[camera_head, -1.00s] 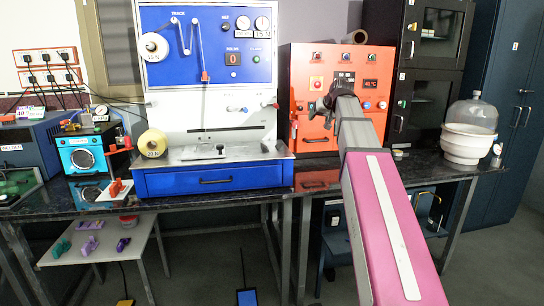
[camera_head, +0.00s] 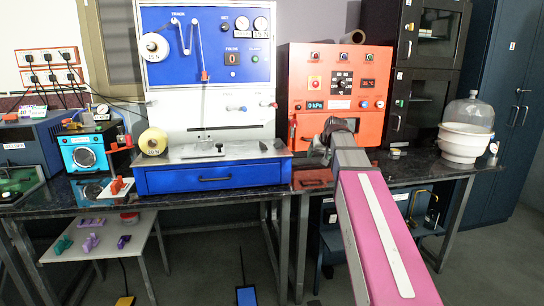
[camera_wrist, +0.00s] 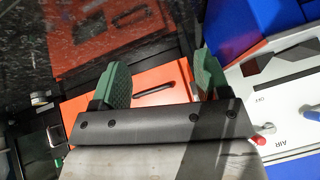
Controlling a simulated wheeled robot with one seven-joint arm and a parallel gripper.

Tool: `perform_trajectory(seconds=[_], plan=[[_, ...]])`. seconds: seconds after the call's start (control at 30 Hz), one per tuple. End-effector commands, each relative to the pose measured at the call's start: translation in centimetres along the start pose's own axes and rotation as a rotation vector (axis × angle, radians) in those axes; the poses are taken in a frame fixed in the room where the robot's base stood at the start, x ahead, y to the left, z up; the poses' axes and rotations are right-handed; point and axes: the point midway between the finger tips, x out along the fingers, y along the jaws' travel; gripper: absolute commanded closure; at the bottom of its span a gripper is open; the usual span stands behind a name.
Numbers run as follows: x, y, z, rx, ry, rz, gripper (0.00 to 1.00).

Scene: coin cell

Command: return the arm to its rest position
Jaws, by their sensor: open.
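My arm (camera_head: 375,215) reaches forward from the lower right of the head view to the front of the orange oven (camera_head: 295,72). My gripper is at its far end, dark and small in the head view, in front of the oven's lower part. In the wrist view, my gripper (camera_wrist: 162,76) shows two green finger pads spread apart with nothing between them. The oven's orange front and its dark handle (camera_wrist: 155,88) show behind and between the pads. I cannot tell how far the fingers are from the oven.
The blue and white machine (camera_head: 210,105) stands left of the oven on the black bench (camera_head: 90,192). A white vessel with a clear dome (camera_head: 465,145) stands right. Dark cabinets (camera_head: 430,45) rise behind. A low table (camera_head: 75,248) holds small coloured parts.

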Motion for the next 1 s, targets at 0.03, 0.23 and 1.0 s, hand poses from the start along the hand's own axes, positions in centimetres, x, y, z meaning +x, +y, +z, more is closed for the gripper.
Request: perform_trajectory(seconds=[0.03, 0.23, 1.0], plan=[[1.5, 0.2, 2.4, 0.006, -0.031, 0.008, 0.31], [6.2, 1.1, 9.7, 0.025, -0.136, 0.046, 0.31], [14.9, 3.3, 37.7, 0.054, -0.517, 0.199, 0.31]])
